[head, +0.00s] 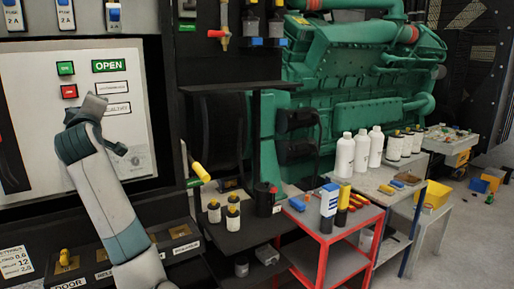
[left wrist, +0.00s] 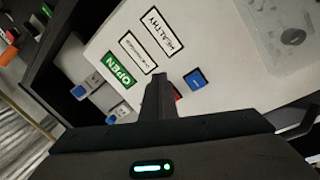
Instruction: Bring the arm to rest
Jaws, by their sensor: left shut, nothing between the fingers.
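My left arm rises from the bottom of the head view, and its gripper (head: 92,104) is in front of the white control panel (head: 130,155), just right of the red button (head: 69,91). In the left wrist view the fingers (left wrist: 158,88) are closed together with nothing between them, and they partly cover a red button (left wrist: 178,96). Beside them is a blue button (left wrist: 195,79). I cannot tell whether the fingertips touch the panel. The green OPEN label (head: 119,66) also shows in the left wrist view (left wrist: 118,73). My right gripper is in neither view.
A red cart (head: 325,236) and grey tables (head: 385,185) with bottles and tools stand at the right. A yellow-tipped lever (head: 201,172) sticks out right of the panel. Dark boxes (head: 175,236) lie below it. Open floor (head: 470,240) shows at far right.

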